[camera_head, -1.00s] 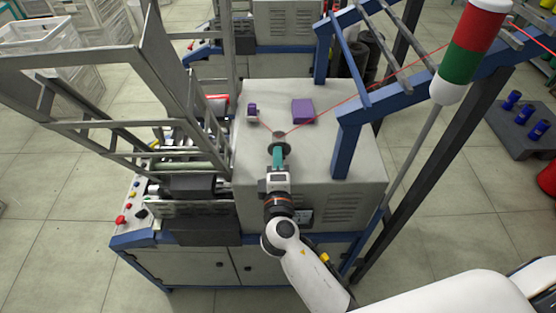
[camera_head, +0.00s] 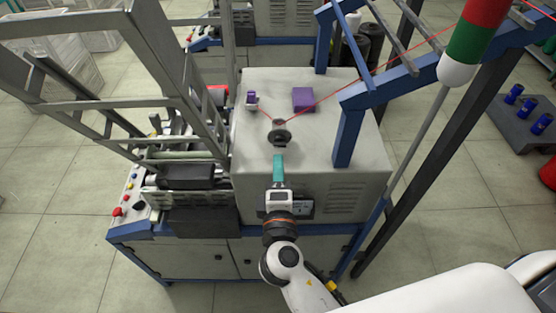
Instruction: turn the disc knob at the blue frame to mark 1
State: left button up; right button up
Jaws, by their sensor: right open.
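The disc knob (camera_head: 280,136) is a dark round disc on a short post, on top of the light grey machine housing. A red thread runs to its post. My right gripper (camera_head: 279,158) has teal fingers and is open. It is just in front of the knob on the near side, with a small gap between them. The blue frame (camera_head: 347,130) stands right of the knob on the same housing. No mark is readable at this size. My left gripper is not in view.
A purple block (camera_head: 303,99) and a small purple spool (camera_head: 251,101) are behind the knob on the housing. A grey metal rack (camera_head: 160,80) rises at left. A red, green and white signal lamp (camera_head: 474,40) stands at upper right. The housing top (camera_head: 250,150) is otherwise clear.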

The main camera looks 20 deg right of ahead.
jog(key=b+v, duration=0.1)
jog(key=v, duration=0.4)
dwell(0.4)
jog(key=s+a+f+m+g+y, duration=0.15)
jog(key=f+g, duration=0.25)
jog(key=f, duration=1.2)
jog(key=s+f+n+g+y, duration=0.1)
jog(key=s+f+g+y, duration=0.25)
jog(key=f, duration=1.35)
jog(key=s+d+f+m+g, duration=0.2)
jog(key=s+d+f, duration=0.1)
jog(key=s+f, duration=0.3)
jog(key=s+d+f+m+g, duration=0.25)
jog(key=s+f, duration=0.25)
jog(key=f, duration=0.4)
jog(key=s+d+f+m+g, duration=0.2)
jog(key=s+d+f+m, duration=0.1)
jog(key=s, duration=0.5)
jog(key=s+d+f+m+g, duration=0.2)
jog(key=s+d+f+m, duration=0.2)
jog(key=s, duration=0.4)
jog(key=shift+d+f, duration=0.65)
jog(key=shift+d, duration=0.05)
